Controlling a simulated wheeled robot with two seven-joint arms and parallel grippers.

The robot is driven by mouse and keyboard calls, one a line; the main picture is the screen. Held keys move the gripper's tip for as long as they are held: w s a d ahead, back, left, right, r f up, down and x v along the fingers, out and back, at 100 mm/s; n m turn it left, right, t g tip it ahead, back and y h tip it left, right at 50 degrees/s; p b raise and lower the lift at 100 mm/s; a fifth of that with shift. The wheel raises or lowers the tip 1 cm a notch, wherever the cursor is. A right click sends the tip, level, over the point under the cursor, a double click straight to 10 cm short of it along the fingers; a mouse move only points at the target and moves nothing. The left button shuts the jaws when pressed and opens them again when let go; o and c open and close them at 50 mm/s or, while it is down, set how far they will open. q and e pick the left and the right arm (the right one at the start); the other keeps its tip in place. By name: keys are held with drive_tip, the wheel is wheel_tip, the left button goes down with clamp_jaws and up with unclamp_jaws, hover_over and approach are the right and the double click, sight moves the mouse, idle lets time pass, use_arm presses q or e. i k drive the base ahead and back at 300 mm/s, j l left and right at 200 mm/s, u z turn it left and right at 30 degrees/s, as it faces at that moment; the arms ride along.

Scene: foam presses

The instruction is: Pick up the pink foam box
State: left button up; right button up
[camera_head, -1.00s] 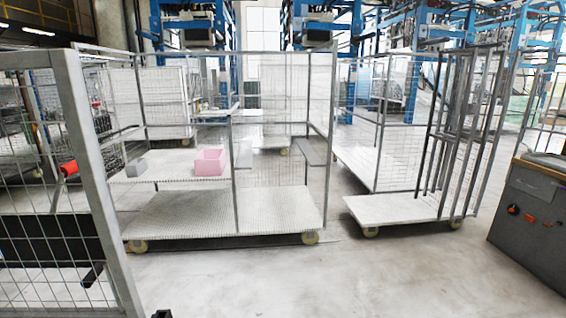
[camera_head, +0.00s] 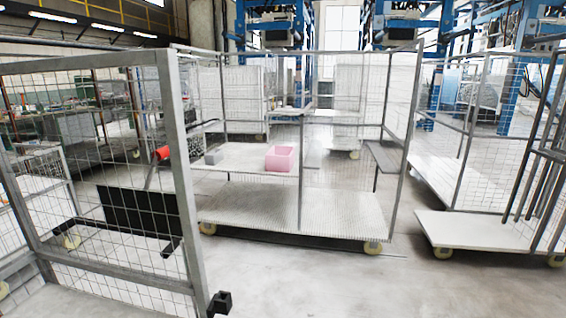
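The pink foam box (camera_head: 281,158) is an open-topped block. It sits on the left half of the middle shelf (camera_head: 238,165) of a wire-mesh cart. A small grey block (camera_head: 213,157) is on the same shelf to its left. Neither of my grippers is in view, and nothing touches the pink box.
A grey metal-framed mesh panel (camera_head: 174,110) stands close at the left. Its post has a black foot-like piece (camera_head: 220,302) near the floor. A second mesh cart (camera_head: 470,231) stands at the right. The concrete floor (camera_head: 330,285) in front of the carts is open.

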sight(281, 158)
drive_tip(key=i+l+z, duration=0.25)
drive_tip(key=i, duration=0.2)
drive_tip(key=i+l, duration=0.15)
drive_tip(key=i, duration=0.3)
drive_tip(key=i+l, duration=0.1)
drive_tip(key=i, duration=0.4)
drive_tip(key=i+l+z, duration=0.1)
drive_tip(key=i, duration=0.35)
drive_tip(key=i+j+u, duration=0.15)
drive_tip(key=i+u, duration=0.3)
drive_tip(key=i, duration=0.25)
drive_tip(key=i+l+u, duration=0.15)
drive_tip(key=i+u, duration=0.3)
drive_tip(key=i, duration=0.25)
